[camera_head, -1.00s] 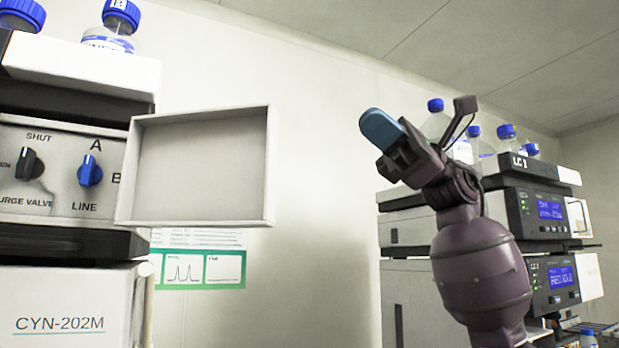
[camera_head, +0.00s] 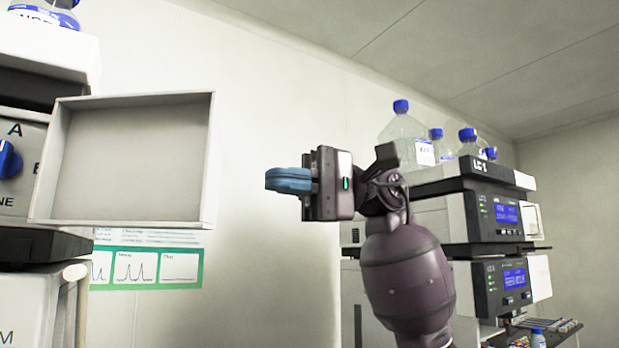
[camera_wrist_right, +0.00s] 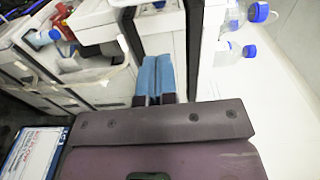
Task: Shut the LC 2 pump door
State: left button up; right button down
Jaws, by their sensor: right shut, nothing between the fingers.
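The open pump door (camera_head: 135,165) is a pale, shallow, box-like panel with a raised rim. It stands out to the right from the near stack's pump unit (camera_head: 22,190), which has a blue knob and is cut off by the left edge. No LC number shows on this stack. My right gripper (camera_head: 272,180) is to the right of the door, apart from it in the picture. Its blue fingers are together, empty, and point left. They also show in the right wrist view (camera_wrist_right: 153,78). My left gripper is in neither view.
A second stack (camera_head: 480,215), labelled LC 1, stands at the right with blue-capped bottles (camera_head: 405,135) on top and lit displays. A green-edged poster (camera_head: 147,262) is on the wall below the door. Bare wall lies between door and gripper.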

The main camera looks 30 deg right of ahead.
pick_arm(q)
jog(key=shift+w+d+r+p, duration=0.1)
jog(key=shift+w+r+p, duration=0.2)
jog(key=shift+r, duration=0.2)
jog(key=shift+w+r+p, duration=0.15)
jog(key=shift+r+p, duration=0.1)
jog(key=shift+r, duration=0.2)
pick_arm(e)
jog(key=s+a, duration=0.2)
jog(key=a, duration=0.4)
jog(key=shift+s+a, duration=0.15)
jog(key=shift+s, duration=0.25)
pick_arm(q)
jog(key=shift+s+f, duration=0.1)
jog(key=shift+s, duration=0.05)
pick_arm(e)
jog(key=shift+f, duration=0.1)
